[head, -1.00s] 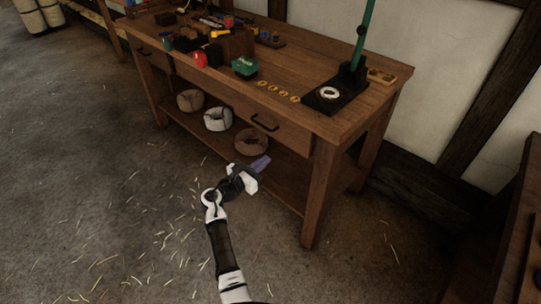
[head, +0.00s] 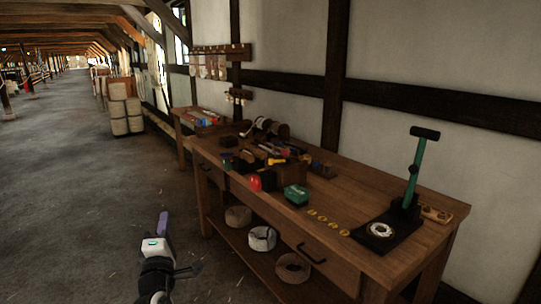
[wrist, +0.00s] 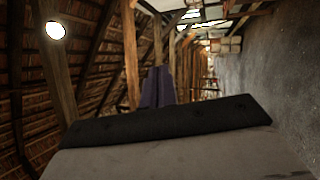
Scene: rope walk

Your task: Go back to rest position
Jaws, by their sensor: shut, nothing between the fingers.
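My gripper (head: 163,224) shows at the lower left of the head view, in front of the workbench (head: 345,185) and clear of it. Its purple-grey fingers point upward and are closed together with nothing between them. The fingers also show in the wrist view (wrist: 157,88), pressed side by side, with the roof beams and the long hall beyond them. My arm below is bent and cut off by the bottom edge of the head view.
The bench holds a green-handled press (head: 413,170), a green box (head: 296,195), a red object (head: 254,182), several brass rings (head: 328,223) and tools. Rope coils (head: 262,238) lie on its lower shelf. The floor at left is free.

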